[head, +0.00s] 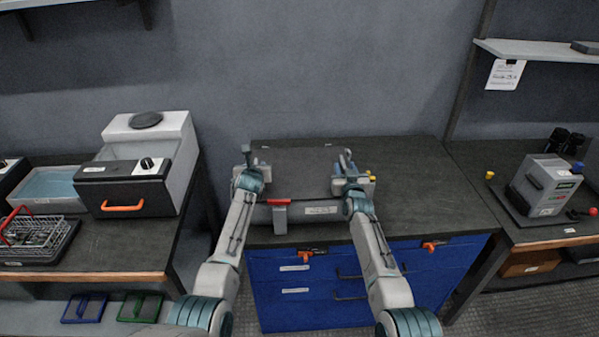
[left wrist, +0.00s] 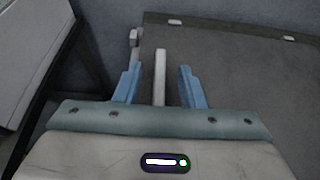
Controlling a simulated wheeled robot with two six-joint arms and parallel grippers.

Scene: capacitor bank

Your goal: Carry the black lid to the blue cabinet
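The black lid (head: 300,168) lies flat on top of a grey box on the blue cabinet (head: 290,265). It also shows as a dark sheet in the left wrist view (left wrist: 235,85). My left gripper (head: 252,166) is at the lid's left edge. In the left wrist view its two blue fingers (left wrist: 158,88) are open, one on each side of a light grey bar at that edge, with gaps visible. My right gripper (head: 350,167) is at the lid's right edge, its fingers apart near a grey handle there. Contact on that side is too small to tell.
The grey box (head: 322,214) has a red latch (head: 279,202) in front. The cabinet top is clear to the right (head: 430,190). A white machine (head: 150,150) and wire basket (head: 35,232) stand on the left bench. A grey device (head: 545,187) stands on the right bench.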

